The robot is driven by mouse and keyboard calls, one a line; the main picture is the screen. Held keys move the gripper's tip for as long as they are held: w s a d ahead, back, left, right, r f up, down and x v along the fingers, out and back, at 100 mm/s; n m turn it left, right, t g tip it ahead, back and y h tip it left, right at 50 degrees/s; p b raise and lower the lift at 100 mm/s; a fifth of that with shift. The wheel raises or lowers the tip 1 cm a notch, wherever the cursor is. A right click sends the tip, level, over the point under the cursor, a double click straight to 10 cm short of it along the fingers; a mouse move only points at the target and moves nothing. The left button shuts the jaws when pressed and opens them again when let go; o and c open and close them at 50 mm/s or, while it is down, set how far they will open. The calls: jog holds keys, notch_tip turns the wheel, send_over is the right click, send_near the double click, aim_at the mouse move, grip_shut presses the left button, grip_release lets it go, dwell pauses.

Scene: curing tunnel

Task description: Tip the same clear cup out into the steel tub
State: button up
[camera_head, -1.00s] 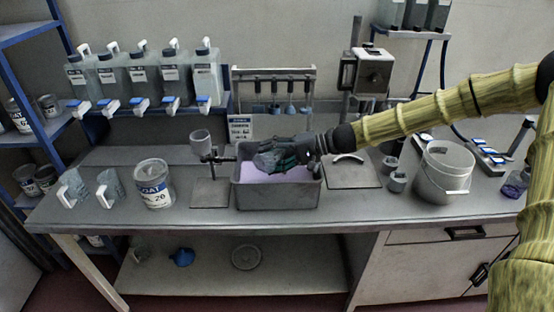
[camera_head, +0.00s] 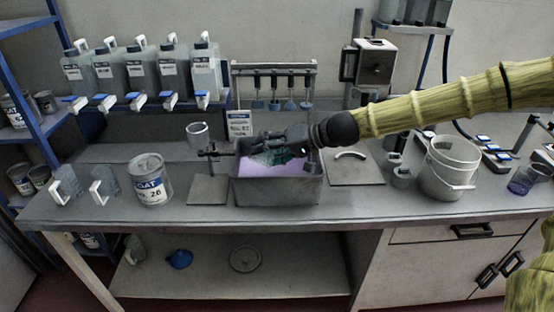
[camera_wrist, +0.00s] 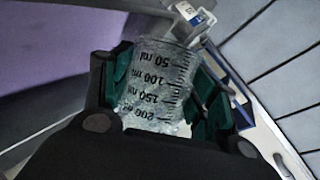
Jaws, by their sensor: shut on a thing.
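The clear cup (camera_wrist: 162,80) with black ml marks is held between the green finger pads of my gripper (camera_wrist: 160,92) in the wrist view. In the head view my gripper (camera_head: 268,153) is over the back part of the grey steel tub (camera_head: 278,190), which holds lilac liquid. The gripper mostly hides the cup there. The lilac liquid also shows at the left of the wrist view. I cannot tell the cup's exact tilt or whether anything is in it.
A labelled can (camera_head: 149,182) and two handled jugs stand further left. A white bucket (camera_head: 447,170) and small grey cups (camera_head: 401,176) are to the right. A hanging tool rack (camera_head: 274,70) is behind.

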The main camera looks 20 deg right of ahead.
aim_at(259, 160)
jog(key=shift+f+n+t+h+b, duration=0.5)
jog(key=shift+f+n+b, duration=0.2)
jog(key=shift+b, duration=0.6)
jog(key=shift+s+a+r+n+t+h+b, duration=0.15)
jog(key=shift+r+n+t+b, duration=0.05)
jog(key=shift+r+n+b, duration=0.1)
jog(key=shift+s+a+r+n+t+h+b, duration=0.1)
jog(key=shift+a+r+n+t+h+b, duration=0.1)
jog(key=shift+r+n, duration=0.1)
jog(key=shift+s+a+r+n+t+h+b, duration=0.2)
jog(key=shift+s+a+n+t+h+b, duration=0.1)
jog(key=shift+s+n+b, duration=0.1)
jog(key=shift+s+a+f+n+t+h+b, duration=0.4)
jog(key=shift+f+n+b, duration=0.1)
jog(key=shift+b, duration=0.55)
jog(key=shift+s+a+r+n+t+b, duration=0.3)
jog(key=shift+r+n+t+b, duration=0.1)
jog(key=shift+n, duration=0.1)
jog(key=shift+s+a+f+n+t+h+b, duration=0.3)
jog(key=shift+n+t+h+b, duration=0.15)
jog(key=shift+b, duration=0.35)
jog(key=shift+s+n+b, duration=0.1)
jog(key=shift+n+b, duration=0.15)
jog(key=shift+b, duration=0.1)
